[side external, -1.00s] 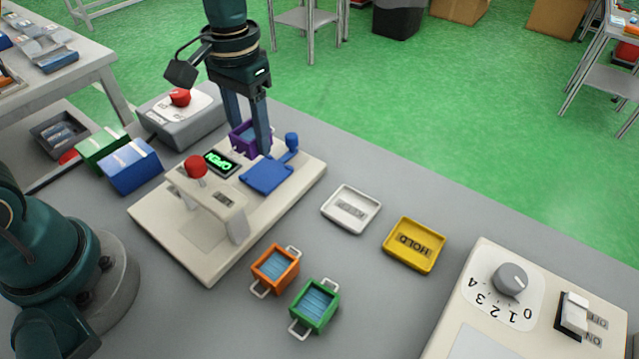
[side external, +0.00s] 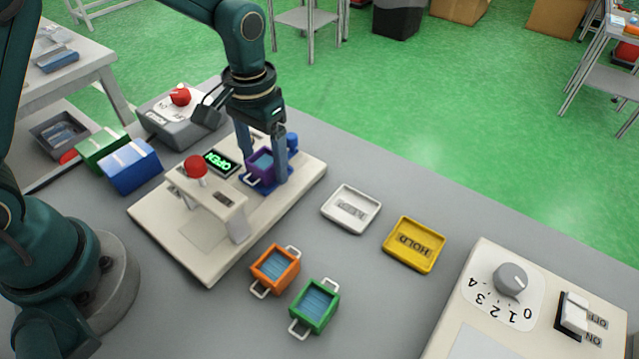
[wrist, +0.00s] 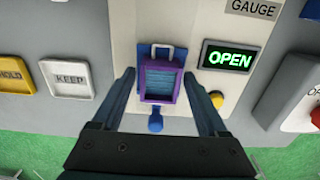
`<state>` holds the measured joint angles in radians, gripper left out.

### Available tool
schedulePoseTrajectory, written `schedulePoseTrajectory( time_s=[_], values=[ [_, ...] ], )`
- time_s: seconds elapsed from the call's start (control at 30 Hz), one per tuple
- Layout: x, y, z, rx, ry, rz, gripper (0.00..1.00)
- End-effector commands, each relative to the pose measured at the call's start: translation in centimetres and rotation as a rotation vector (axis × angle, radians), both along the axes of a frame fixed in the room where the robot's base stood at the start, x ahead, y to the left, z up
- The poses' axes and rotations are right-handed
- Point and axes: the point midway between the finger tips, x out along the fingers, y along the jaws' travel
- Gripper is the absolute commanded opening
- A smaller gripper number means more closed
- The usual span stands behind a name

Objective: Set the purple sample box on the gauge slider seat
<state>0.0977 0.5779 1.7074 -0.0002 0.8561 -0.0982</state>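The purple sample box (side external: 261,167) rests upright on the blue slider seat (side external: 284,188) of the gauge, as far as I can see. In the wrist view the purple box (wrist: 161,80) covers most of the blue seat (wrist: 143,51); its light handle points up the picture. My gripper (side external: 262,182) is low over the seat, one finger on each side of the box. In the wrist view my gripper (wrist: 159,75) looks open, with a gap at the left finger and the right fingertip close to the box. Contact under the box is hidden.
The gauge's screen (wrist: 229,58) reads OPEN. A red knob (side external: 196,167) stands on the gauge's bridge, close left of my gripper. Orange (side external: 275,269) and green (side external: 314,305) boxes, a KEEP tray (side external: 351,208) and a yellow HOLD tray (side external: 414,244) lie nearer and right.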

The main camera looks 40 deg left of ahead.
Motion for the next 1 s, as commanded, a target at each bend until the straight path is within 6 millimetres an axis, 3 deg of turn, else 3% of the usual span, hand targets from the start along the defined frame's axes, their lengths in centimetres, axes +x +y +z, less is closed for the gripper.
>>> schedulePoseTrajectory(
  time_s=[0.43, 0.8, 1.0],
  values=[
    [0.1, 0.0, 0.9, 0.000, -0.004, 0.000, 0.84],
    [0.2, 0.0, 8.3, -0.001, -0.009, 0.000, 0.84],
    [0.1, 0.0, 11.2, 0.000, -0.004, 0.000, 0.84]
  ],
)
